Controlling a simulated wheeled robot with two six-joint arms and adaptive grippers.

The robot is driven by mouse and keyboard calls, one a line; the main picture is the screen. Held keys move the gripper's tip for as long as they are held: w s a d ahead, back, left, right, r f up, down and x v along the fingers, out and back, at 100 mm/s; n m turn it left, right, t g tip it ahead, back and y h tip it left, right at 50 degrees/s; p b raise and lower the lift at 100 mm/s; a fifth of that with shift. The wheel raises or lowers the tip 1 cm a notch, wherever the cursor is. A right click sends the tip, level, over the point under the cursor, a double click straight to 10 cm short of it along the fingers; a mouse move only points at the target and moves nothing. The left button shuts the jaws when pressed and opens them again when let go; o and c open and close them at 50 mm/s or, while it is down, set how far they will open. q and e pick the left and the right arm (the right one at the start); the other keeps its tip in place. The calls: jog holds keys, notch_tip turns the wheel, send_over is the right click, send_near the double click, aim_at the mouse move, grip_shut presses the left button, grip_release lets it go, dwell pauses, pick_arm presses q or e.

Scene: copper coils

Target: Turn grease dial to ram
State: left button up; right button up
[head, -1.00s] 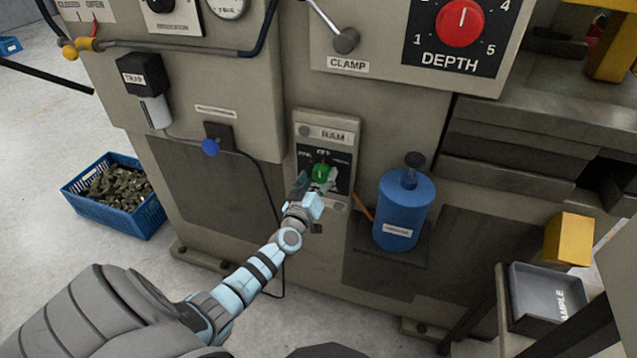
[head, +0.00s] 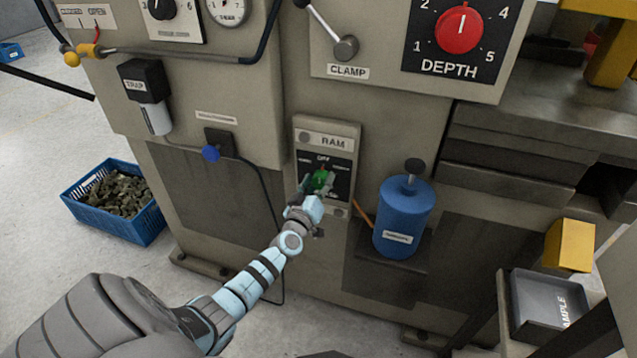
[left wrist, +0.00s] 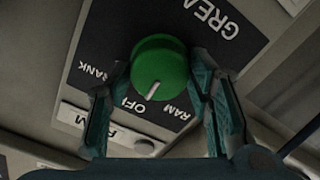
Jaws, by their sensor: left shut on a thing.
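The grease dial (head: 321,180) is a green round knob on a black plate in the machine's low middle panel. In the left wrist view the dial (left wrist: 158,62) fills the space between the fingers, with its white pointer line aimed between the OFF and RAM marks. My left gripper (head: 317,186) is shut on the dial; its teal fingers (left wrist: 155,85) stand on either side of it. In the head view the fingers partly cover the dial and the plate's lettering. My right gripper is not in view.
A blue bottle (head: 404,215) stands on a small ledge right of the panel. A lever labelled CLAMP (head: 345,47) and a red DEPTH knob (head: 460,30) are above. A blue crate of scrap (head: 150,220) sits on the floor at left. A grey tray (head: 515,300) is at lower right.

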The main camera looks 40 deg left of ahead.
pick_arm(q)
jog(key=n, duration=0.6)
jog(key=shift+f, duration=0.15)
jog(key=n, duration=0.5)
jog(key=shift+a+f, duration=0.1)
jog(key=shift+f, duration=0.05)
jog(key=shift+n, duration=0.3)
jog(key=o, duration=1.1)
jog(key=shift+o, duration=0.2)
jog(key=v, duration=1.2)
